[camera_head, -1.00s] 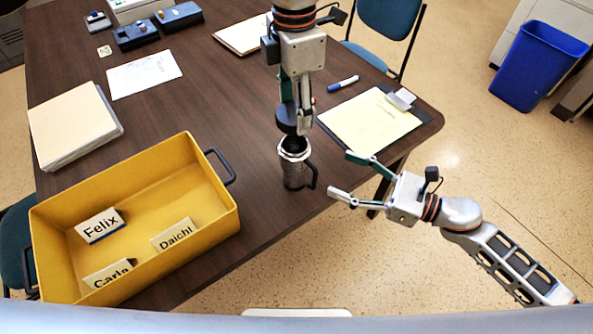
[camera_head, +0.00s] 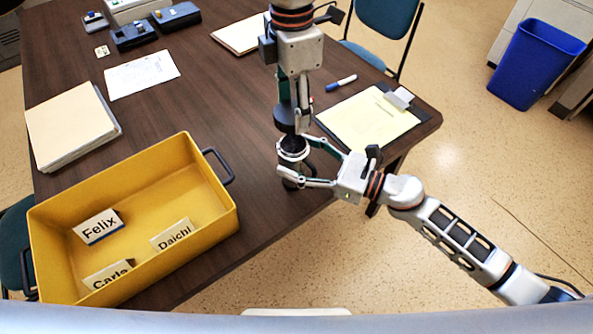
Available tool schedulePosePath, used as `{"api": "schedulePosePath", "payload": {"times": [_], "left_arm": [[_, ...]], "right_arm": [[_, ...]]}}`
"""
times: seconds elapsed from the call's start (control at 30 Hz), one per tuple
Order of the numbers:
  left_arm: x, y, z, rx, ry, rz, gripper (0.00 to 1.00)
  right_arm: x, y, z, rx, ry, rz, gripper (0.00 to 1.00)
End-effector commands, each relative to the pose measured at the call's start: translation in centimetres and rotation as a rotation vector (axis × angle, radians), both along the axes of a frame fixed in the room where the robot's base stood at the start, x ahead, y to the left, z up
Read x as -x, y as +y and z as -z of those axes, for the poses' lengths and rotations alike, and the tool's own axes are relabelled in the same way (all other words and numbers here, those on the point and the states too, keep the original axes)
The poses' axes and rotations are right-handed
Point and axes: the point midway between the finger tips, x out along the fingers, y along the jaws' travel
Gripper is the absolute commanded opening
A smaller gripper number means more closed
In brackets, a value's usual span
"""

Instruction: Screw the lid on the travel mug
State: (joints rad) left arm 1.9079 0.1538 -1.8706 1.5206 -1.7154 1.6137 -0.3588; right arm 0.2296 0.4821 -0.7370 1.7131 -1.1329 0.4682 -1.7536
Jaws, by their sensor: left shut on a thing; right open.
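The travel mug (camera_head: 292,150) stands upright on the dark table near its front edge, its rim showing. My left gripper (camera_head: 292,108) points down above it, shut on the dark round lid (camera_head: 288,121). The lid is held just over the mug's open top; a small gap seems to part them. My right gripper (camera_head: 298,165) comes in from the right, open, with its fingers at the mug's body. They hide much of the mug's lower part and its handle. Whether the fingers touch the mug, I cannot tell.
A yellow crate (camera_head: 205,222) with several name cards stands at the left on the table. A clipboard (camera_head: 428,112) with yellow paper and a marker (camera_head: 341,83) lie at the right. A paper stack (camera_head: 72,125) lies at the far left. The table between crate and mug is clear.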

Motion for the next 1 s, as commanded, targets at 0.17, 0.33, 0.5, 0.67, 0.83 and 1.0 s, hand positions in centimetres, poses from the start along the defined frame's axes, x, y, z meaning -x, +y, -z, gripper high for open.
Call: {"api": "schedulePosePath", "payload": {"times": [0.17, 0.33, 0.5, 0.67, 0.83, 1.0], "left_arm": [[0.0, 0.0, 0.0, 0.0, 0.0, 0.0, 0.33], [0.0, 0.0, 0.0, 0.0, 0.0, 0.0, 0.33], [0.0, 0.0, 0.0, 0.0, 0.0, 0.0, 0.33], [0.0, 0.0, 0.0, 0.0, 0.0, 0.0, 0.33], [0.0, 0.0, 1.3, -0.001, 0.0, 0.001, 0.33], [0.1, 0.0, 3.7, 0.0, 0.002, 0.001, 0.33]], "right_arm": [[-0.1, 0.3, 0.1, 0.002, 0.001, 0.0, 0.66], [-0.1, 0.3, 0.1, 0.001, 0.0, 0.0, 0.66], [-0.1, 0.3, 0.1, 0.001, 0.0, 0.0, 0.27], [-0.1, 0.3, 0.0, 0.001, 0.0, 0.0, 0.07], [-0.1, 0.3, 0.0, 0.001, 0.0, 0.0, 0.07], [-0.1, 0.3, 0.0, 0.001, 0.0, 0.0, 0.07]]}}
